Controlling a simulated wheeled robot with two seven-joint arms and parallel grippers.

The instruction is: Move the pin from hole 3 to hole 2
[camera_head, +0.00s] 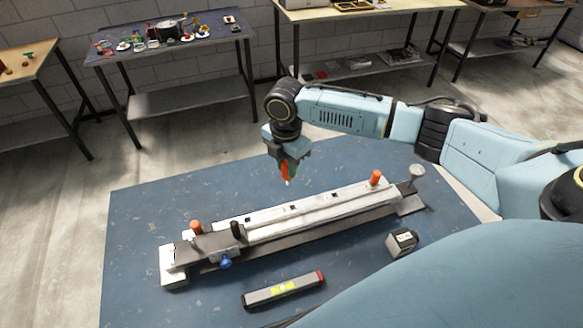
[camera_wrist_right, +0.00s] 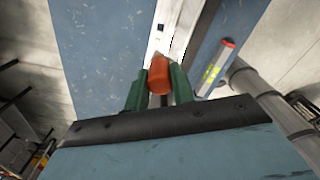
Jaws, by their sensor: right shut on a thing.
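My right gripper (camera_head: 286,166) is shut on an orange pin (camera_head: 285,171), held above the table just behind the middle of the long fixture. In the right wrist view the pin (camera_wrist_right: 159,75) sits between the two green fingers of the gripper (camera_wrist_right: 158,90). The fixture has a pale metal bar (camera_head: 315,205) with several small dark square holes along its top. One orange pin (camera_head: 195,227) stands at the bar's left end and another orange pin (camera_head: 376,177) near its right end. Hole numbers are not readable. My left gripper is not in view.
The fixture lies on a blue table (camera_head: 150,205). A level-like bar with a red end (camera_head: 283,289) and a small dark block (camera_head: 402,242) lie in front of it. A black knob (camera_head: 235,229) and a blue knob (camera_head: 225,262) stick out near the fixture's left end.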

